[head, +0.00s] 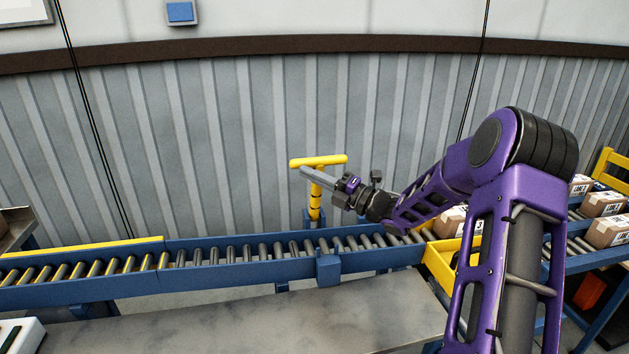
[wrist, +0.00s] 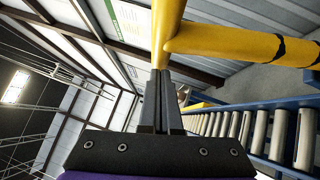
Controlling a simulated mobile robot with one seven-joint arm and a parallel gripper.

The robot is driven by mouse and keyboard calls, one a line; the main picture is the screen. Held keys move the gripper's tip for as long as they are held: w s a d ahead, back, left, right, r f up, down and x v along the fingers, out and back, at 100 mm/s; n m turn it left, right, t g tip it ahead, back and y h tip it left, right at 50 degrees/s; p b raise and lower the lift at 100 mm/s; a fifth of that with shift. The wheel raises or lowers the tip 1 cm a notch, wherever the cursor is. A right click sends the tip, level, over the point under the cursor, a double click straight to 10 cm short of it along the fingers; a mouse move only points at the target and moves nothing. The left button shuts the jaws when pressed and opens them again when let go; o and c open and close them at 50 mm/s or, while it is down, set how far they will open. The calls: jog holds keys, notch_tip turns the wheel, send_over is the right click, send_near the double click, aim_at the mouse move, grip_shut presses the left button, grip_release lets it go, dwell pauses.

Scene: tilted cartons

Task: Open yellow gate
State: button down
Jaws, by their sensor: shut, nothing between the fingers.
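The yellow gate (head: 316,188) is a T-shaped post with a crossbar on top, standing upright at the far side of the roller conveyor. My gripper (head: 304,171) is shut and empty, its fingers pointing left just under the left part of the crossbar, in front of the post. In the wrist view my closed fingers (wrist: 160,80) end at the yellow crossbar, and the gate's post (wrist: 230,42) with black bands runs off to the right. I cannot tell whether the fingertips touch the bar.
The blue-framed roller conveyor (head: 225,274) crosses the middle. A grey worktop (head: 270,325) lies in front. A yellow bin (head: 440,265) and several cartons (head: 607,231) are at right. A corrugated wall (head: 240,120) stands behind. The rollers left of the gate are clear.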

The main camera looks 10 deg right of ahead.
aim_at(313, 162)
jog(key=shift+m+h, duration=0.5)
jog(key=shift+m, duration=0.1)
jog(key=w, duration=0.2)
jog(key=w+r, duration=0.1)
jog(key=w, duration=0.1)
jog(key=shift+w+r, duration=0.1)
jog(key=shift+w, duration=0.2)
jog(key=shift+w+r+b, duration=0.3)
jog(key=shift+w+r, duration=0.05)
jog(key=shift+w, duration=0.1)
jog(key=shift+s+f, duration=0.1)
jog(key=shift+s, duration=0.05)
